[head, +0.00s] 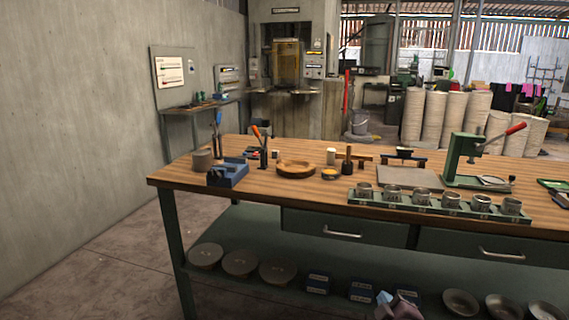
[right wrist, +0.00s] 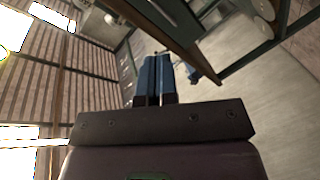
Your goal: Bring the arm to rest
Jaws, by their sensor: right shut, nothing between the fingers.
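My right gripper (head: 384,298) shows at the bottom edge of the head view, in front of the lower shelf of the workbench. In the right wrist view, its two blue fingers (right wrist: 156,62) are together and hold nothing. It is apart from the bench (head: 270,210) and its objects. My left gripper is in neither view.
A green rail with several metal cups (head: 421,199) runs along the bench's front edge. A green lever press (head: 465,160) stands at the right. A blue block (head: 228,175) sits at the left. Discs (head: 240,263) and bowls (head: 461,303) lie on the lower shelf. Floor at the left is clear.

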